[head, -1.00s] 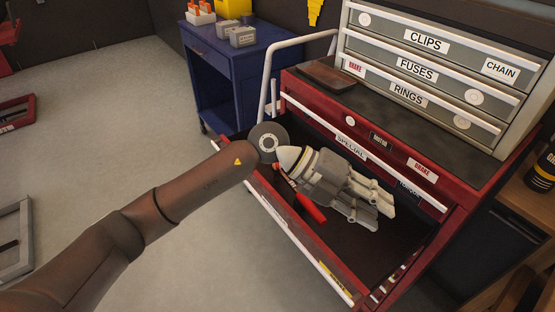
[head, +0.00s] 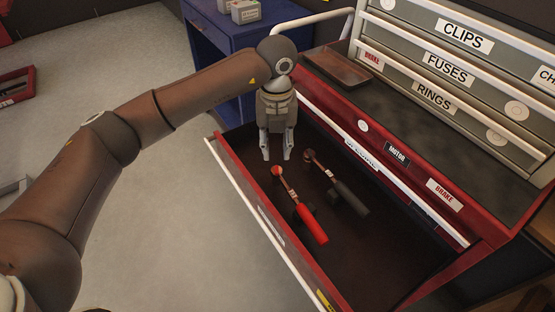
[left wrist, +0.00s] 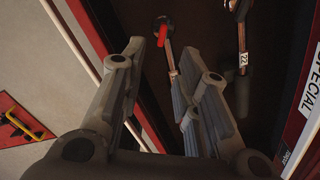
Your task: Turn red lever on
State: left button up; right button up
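The red lever (head: 313,224) lies in the open red drawer, with a copper-coloured shaft and a round end towards my gripper. It also shows in the left wrist view (left wrist: 163,35), partly hidden by a finger. A similar lever with a black handle (head: 350,197) is to its right. My left gripper (head: 277,156) points down at the drawer's far left end, just beyond the red lever's round end. Its fingers are apart and nothing is between them. My right gripper is not in view.
The drawer's front wall (head: 262,228) and the red cabinet face (head: 398,158) border the levers. Grey labelled drawers (head: 450,66) stand on the cabinet top, beside a brown tray (head: 336,68). A blue cart (head: 215,50) is behind my left arm.

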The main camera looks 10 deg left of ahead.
aim_at(277, 170)
pick_arm(q)
jog(key=f, duration=0.6)
jog(key=shift+w+f+p, duration=0.35)
jog(key=shift+w+f, duration=0.05)
jog(key=shift+s+f, duration=0.15)
jog(key=shift+f, duration=0.55)
jog(key=shift+c, duration=0.2)
grip_shut()
